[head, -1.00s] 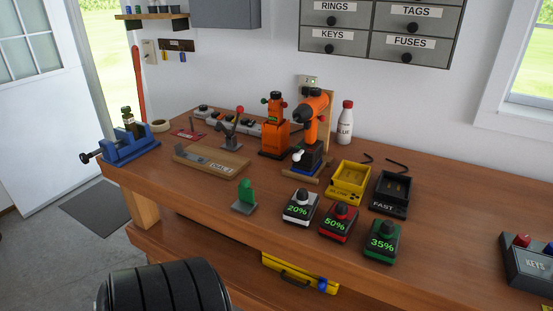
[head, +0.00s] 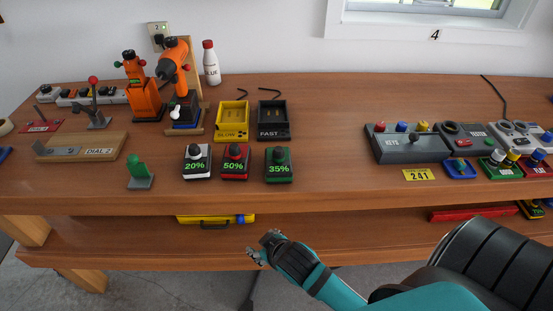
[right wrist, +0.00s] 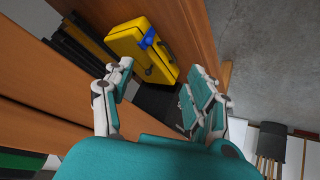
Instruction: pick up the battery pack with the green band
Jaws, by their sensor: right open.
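The battery pack with the green band (head: 278,173) stands on the workbench (head: 330,180) in the head view. It reads 35% and has a black knob on top. To its left stand a red-banded pack (head: 235,172) reading 50% and a white-banded pack (head: 197,172) reading 20%. My right gripper (head: 260,250) is below and in front of the bench's front edge, apart from the packs. In the right wrist view my right gripper (right wrist: 157,82) is open and empty. None of the packs is clearly visible there. My left gripper is not in view.
Yellow (head: 232,122) and black (head: 273,122) chargers stand behind the packs. A green upright piece (head: 138,172) is left of them. A grey key panel (head: 408,145) is to the right, with clear bench between. A yellow case (right wrist: 140,48) lies on the lower shelf.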

